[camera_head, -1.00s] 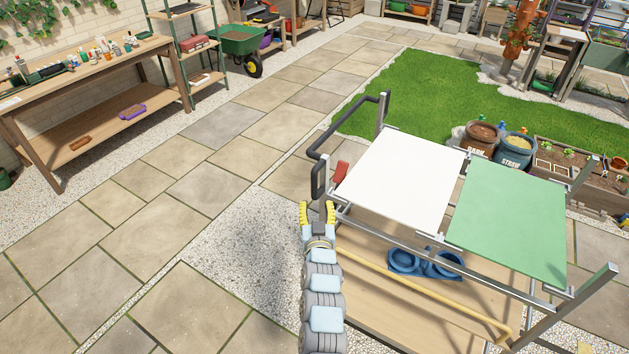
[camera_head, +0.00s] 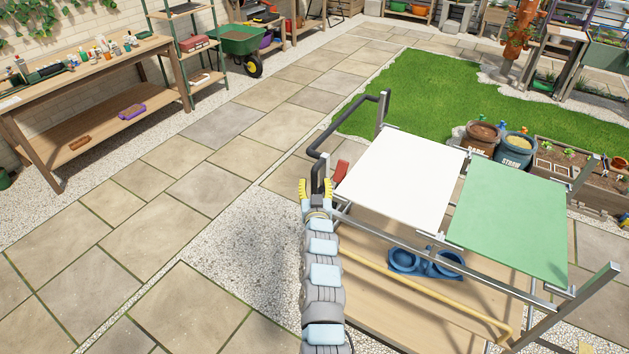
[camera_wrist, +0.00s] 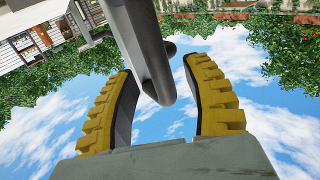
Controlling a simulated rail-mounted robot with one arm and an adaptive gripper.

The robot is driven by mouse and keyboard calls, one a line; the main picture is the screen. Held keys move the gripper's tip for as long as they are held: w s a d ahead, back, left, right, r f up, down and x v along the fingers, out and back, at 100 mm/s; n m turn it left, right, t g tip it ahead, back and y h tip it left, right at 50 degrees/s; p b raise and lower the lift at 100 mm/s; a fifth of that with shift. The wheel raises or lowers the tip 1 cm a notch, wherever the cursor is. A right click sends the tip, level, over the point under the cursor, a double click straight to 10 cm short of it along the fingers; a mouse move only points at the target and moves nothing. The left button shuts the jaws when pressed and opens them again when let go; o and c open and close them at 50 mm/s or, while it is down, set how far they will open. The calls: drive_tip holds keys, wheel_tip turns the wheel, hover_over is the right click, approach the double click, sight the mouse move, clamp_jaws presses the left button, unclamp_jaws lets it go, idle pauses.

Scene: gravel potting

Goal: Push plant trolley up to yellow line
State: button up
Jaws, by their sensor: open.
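The plant trolley (camera_head: 480,268) stands at the right in the head view, with a metal frame, a white panel (camera_head: 400,180), a green panel (camera_head: 510,222) and a wooden lower shelf. Its dark handle (camera_head: 318,150) sticks out at the left end. My gripper (camera_head: 317,188) is at the near lower end of this handle. In the wrist view my gripper's yellow fingers (camera_wrist: 165,95) are open, and the rounded end of the dark handle bar (camera_wrist: 145,45) lies between them. A gap shows on the bar's right side. I cannot make out a yellow line on the ground.
A blue double-ring holder (camera_head: 425,262) and a yellow rod (camera_head: 430,298) are on the trolley's lower part. Bark and straw pots (camera_head: 498,145) and a planter bed (camera_head: 590,178) stand behind it. Open paving (camera_head: 150,225) lies to the left.

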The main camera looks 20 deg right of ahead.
drive_tip(key=shift+b+x, duration=0.35)
drive_tip(key=shift+x, duration=0.65)
clamp_jaws()
